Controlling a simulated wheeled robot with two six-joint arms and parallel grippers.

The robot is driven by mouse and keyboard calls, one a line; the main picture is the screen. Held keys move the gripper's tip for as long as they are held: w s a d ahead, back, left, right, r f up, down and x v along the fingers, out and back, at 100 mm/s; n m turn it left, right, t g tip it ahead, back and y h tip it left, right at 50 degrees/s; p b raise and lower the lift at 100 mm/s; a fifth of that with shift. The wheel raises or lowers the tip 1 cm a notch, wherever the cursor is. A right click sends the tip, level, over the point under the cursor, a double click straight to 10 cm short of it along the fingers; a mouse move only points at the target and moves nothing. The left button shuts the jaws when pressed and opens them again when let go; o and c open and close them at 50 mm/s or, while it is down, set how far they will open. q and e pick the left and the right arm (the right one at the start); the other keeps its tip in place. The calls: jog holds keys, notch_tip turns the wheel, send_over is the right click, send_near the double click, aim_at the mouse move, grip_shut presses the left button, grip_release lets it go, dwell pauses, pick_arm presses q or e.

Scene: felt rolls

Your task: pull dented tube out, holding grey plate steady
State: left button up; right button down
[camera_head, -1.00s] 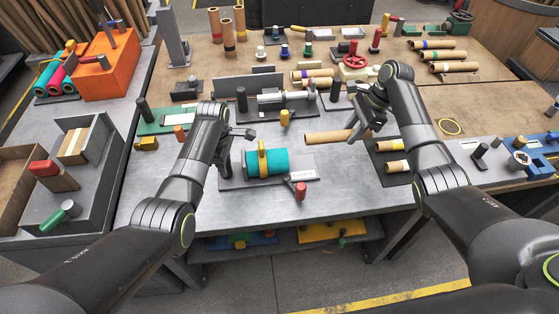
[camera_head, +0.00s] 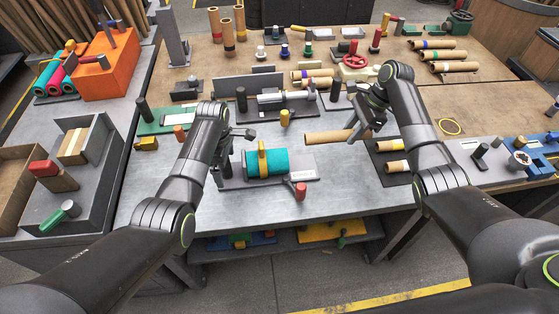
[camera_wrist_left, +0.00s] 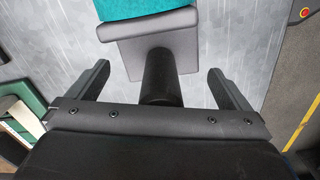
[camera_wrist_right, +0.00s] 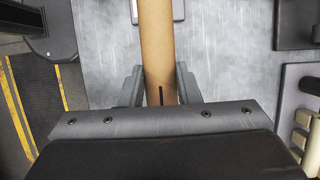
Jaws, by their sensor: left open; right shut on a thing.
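The grey plate (camera_head: 230,183) lies on the metal table and bears a teal roll (camera_head: 268,162) under a yellow strap. A dark post stands on the plate's near end in the left wrist view (camera_wrist_left: 161,75). My left gripper (camera_head: 226,165) is open, its fingers on either side of that post, apart from it. My right gripper (camera_wrist_right: 160,82) is shut on a brown cardboard tube, the dented tube (camera_head: 325,137), near a dark slit-like mark. The tube points left and is clear of the teal roll; its far end is out of the right wrist view.
A red-topped piece (camera_head: 300,191) stands at the plate's front right. A yellow-topped piece (camera_head: 285,118) stands behind the roll. A dark rack (camera_head: 376,160) with short cardboard tubes sits beneath my right forearm. Bare table lies between plate and rack.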

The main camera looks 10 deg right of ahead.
aim_at(347, 131)
pick_arm(q)
jog(key=shift+r, duration=0.15)
pick_arm(e)
jog(key=shift+r, duration=0.15)
pick_arm(q)
jog(key=shift+r+p, duration=1.35)
jog(key=shift+p, duration=0.55)
pick_arm(e)
jog(key=shift+r, duration=1.75)
pick_arm(q)
notch_tip(347, 131, up, 8)
jog(key=p, duration=0.8)
jog(key=shift+r+p, duration=0.1)
jog(key=shift+p, duration=0.25)
pick_arm(e)
notch_tip(347, 131, up, 9)
jog(key=shift+f, duration=0.2)
jog(key=shift+f, duration=0.1)
